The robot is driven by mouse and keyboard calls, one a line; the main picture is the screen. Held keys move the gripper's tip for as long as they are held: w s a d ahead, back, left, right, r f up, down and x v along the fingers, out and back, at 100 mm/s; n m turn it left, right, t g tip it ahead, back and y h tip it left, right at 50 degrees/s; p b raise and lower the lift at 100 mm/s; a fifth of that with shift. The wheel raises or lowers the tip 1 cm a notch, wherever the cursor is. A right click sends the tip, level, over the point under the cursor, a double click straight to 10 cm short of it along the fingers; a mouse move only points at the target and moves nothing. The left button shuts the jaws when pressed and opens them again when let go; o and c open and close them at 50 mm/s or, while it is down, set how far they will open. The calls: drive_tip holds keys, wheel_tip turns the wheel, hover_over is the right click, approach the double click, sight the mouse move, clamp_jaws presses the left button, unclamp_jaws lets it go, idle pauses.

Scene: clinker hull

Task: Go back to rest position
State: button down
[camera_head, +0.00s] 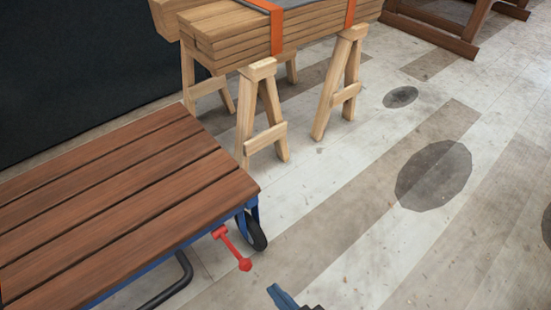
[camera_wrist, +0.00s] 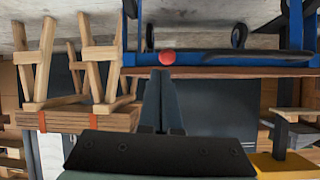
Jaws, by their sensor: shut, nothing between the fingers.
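My gripper (camera_wrist: 162,76) is shut and empty, its two dark fingers together in the middle of the wrist view. In the head view only its blue-grey tip (camera_head: 283,296) shows at the bottom edge; the rest of my arm is out of frame. The tip is apart from the red lever (camera_head: 235,250), to its lower right. The lever sticks out from the cart's end and slopes down to a red knob. That knob (camera_wrist: 167,57) shows just beyond the fingertips in the wrist view, which looks upside down; the gap cannot be judged there.
A cart with a brown plank deck (camera_head: 110,200), blue frame and black wheel (camera_head: 256,233) stands at left. Behind it, strapped timber (camera_head: 240,40) lies on wooden trestles (camera_head: 262,115). A dark wall (camera_head: 80,70) is at back left. The plank floor (camera_head: 400,250) to the right is clear.

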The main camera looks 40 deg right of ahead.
idle(0.3)
drive_tip(key=w+a+r+n+t+p, duration=0.15)
drive_tip(key=w+r, duration=0.45)
drive_tip(key=r, duration=0.7)
drive_tip(key=w+a+r+t+p, duration=0.25)
drive_tip(key=w+r, duration=0.45)
drive_tip(key=r, duration=0.6)
drive_tip(key=w+a+r+n+t+p, duration=0.1)
drive_tip(key=w+r+t+p, duration=0.35)
drive_tip(key=r, duration=0.95)
drive_tip(key=s+a+r+t+p, duration=0.2)
drive_tip(key=s+a+r, duration=0.1)
drive_tip(key=r, duration=1)
drive_tip(key=s+a+r+m+t+p, duration=0.1)
drive_tip(key=s+a+r+t, duration=0.15)
drive_tip(key=r, duration=0.95)
drive_tip(key=s+a+r+t+p, duration=0.2)
drive_tip(key=s+a+r, duration=0.15)
drive_tip(key=r, duration=0.95)
wheel_tip(320, 180, up, 37)
drive_tip(key=w+p, duration=0.1)
drive_tip(key=p, duration=3.6)
drive_tip(key=shift+w, duration=0.15)
